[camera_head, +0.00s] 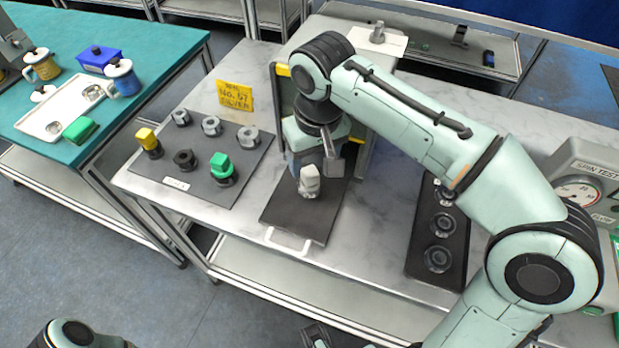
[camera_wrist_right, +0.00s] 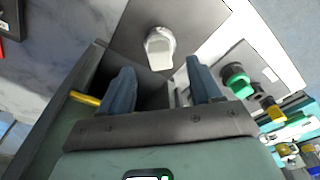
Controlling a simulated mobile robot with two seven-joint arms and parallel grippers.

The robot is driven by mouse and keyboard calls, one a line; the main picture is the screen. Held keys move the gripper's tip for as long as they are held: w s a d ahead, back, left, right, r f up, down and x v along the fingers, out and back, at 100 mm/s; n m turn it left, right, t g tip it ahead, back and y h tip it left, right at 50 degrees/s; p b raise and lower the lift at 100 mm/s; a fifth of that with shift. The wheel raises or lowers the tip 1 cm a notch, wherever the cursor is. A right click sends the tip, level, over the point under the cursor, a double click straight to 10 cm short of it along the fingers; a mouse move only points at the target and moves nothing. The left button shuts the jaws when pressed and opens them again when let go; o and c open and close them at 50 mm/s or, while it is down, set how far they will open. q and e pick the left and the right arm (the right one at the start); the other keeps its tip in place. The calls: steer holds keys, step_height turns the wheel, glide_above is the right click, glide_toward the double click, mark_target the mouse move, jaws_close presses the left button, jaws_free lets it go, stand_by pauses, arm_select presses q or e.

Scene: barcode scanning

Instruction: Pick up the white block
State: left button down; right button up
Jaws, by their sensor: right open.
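The white block (camera_head: 310,178) stands on a dark rectangular plate (camera_head: 290,222) on the marble-topped table. It appears to sit on a grey round base. My right gripper (camera_head: 318,165) reaches down just behind the block, close to it. In the right wrist view, the white block (camera_wrist_right: 160,50) lies beyond the two open fingers of my right gripper (camera_wrist_right: 160,82), roughly in line with the gap between them. Nothing is between the fingers. A dark part (camera_head: 318,336) at the bottom edge of the head view may be my left gripper; its jaws cannot be made out.
Left of the plate, a dark mat (camera_head: 205,185) holds several capped pieces, including green and yellow ones. A dark tray (camera_head: 440,225) with round sockets is on the right. A yellow sign (camera_head: 234,96) and a box-like stand (camera_head: 285,95) are behind. A gauge machine (camera_head: 580,185) stands far right.

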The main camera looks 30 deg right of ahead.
mark_target(310, 172)
steer(key=f, duration=0.2)
steer(key=w+f+b, duration=0.1)
steer(key=f, duration=0.2)
steer(key=shift+w+d+f, duration=0.1)
steer(key=shift+w+f, duration=0.05)
steer(key=shift+f, duration=0.1)
steer(key=shift+c, duration=0.3)
steer(key=c, duration=1.1)
steer(key=shift+r, duration=0.1)
